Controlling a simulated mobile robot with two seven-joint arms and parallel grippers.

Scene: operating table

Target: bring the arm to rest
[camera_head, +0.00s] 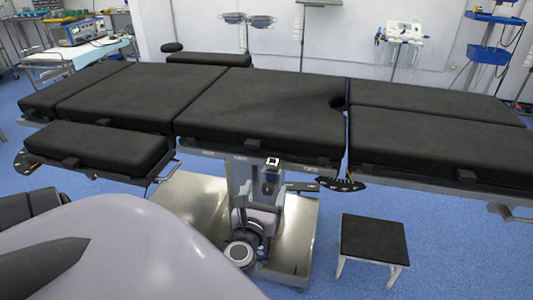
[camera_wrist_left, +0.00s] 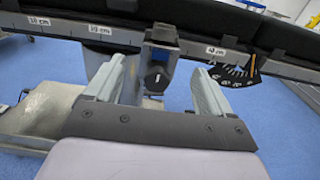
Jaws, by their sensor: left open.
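My left gripper (camera_head: 271,187) is in front of the near side of the operating table (camera_head: 255,105), below the black padding. In the left wrist view its two grey fingers (camera_wrist_left: 160,78) stand wide apart and parallel, with nothing held between them. A dark block with a knob (camera_wrist_left: 159,62) on the table's side shows between the fingertips, and I cannot tell how far beyond them it is. The same block's marked top (camera_head: 272,162) shows in the head view. My right gripper is in neither view.
A black fan-shaped plate (camera_head: 342,184) sits under the table edge, right of the gripper. A black-topped stool (camera_head: 374,238) stands on the blue floor at right. A padded side board (camera_head: 98,148) juts out at left. The table's metal base (camera_head: 292,240) is below.

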